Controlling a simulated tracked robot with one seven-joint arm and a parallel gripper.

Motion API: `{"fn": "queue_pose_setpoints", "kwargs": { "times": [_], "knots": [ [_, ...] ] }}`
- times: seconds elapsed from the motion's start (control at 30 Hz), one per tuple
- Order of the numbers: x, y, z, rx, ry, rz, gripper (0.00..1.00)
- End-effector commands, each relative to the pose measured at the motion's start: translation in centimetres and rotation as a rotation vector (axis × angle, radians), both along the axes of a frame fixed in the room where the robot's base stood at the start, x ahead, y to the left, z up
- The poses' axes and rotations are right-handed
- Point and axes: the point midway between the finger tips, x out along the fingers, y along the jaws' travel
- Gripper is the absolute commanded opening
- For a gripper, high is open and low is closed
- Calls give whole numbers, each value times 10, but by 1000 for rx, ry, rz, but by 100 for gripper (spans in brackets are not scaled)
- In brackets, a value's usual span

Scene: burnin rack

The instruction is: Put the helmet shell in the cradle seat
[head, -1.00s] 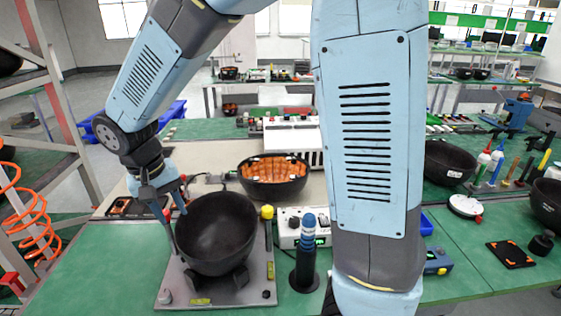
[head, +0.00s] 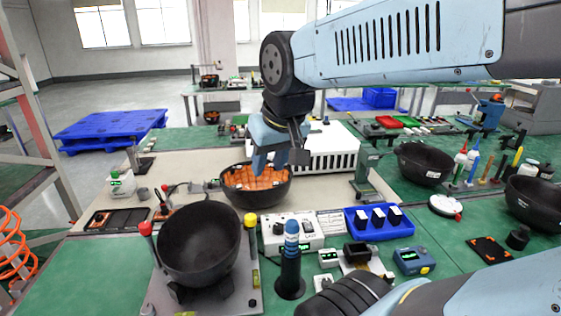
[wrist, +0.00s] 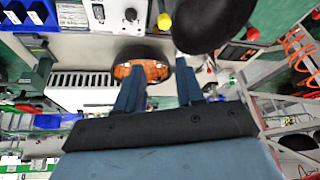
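A black bowl-shaped helmet shell (head: 198,247) rests open side up on the dark supports of the cradle seat, a grey plate (head: 237,294) at the front left with red-topped and yellow-topped posts. The shell also shows at the top of the wrist view (wrist: 212,22). Its underside contact is mostly hidden. My gripper (head: 272,168) is away from the shell, to its right and farther back, above an orange-lined black bowl (head: 240,197). In the wrist view my gripper (wrist: 157,78) has its two fingers apart with nothing held between them.
A dark post with a blue striped top (head: 291,260) stands right of the cradle. Behind it are a white control box (head: 300,232) and a blue bin (head: 378,222). More black bowls (head: 424,163) stand at the right. The green bench at front left is clear.

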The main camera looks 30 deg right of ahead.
Motion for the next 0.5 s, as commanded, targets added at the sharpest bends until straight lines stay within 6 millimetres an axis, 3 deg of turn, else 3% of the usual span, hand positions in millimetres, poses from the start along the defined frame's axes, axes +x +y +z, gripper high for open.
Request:
{"fn": "queue_pose_setpoints", "kwargs": {
  "times": [0.2,0.5],
  "knots": [
    [-19,-12,4,-15,-54,-21,37],
    [-21,-13,4,-17,-58,-21,37]
  ]
}}
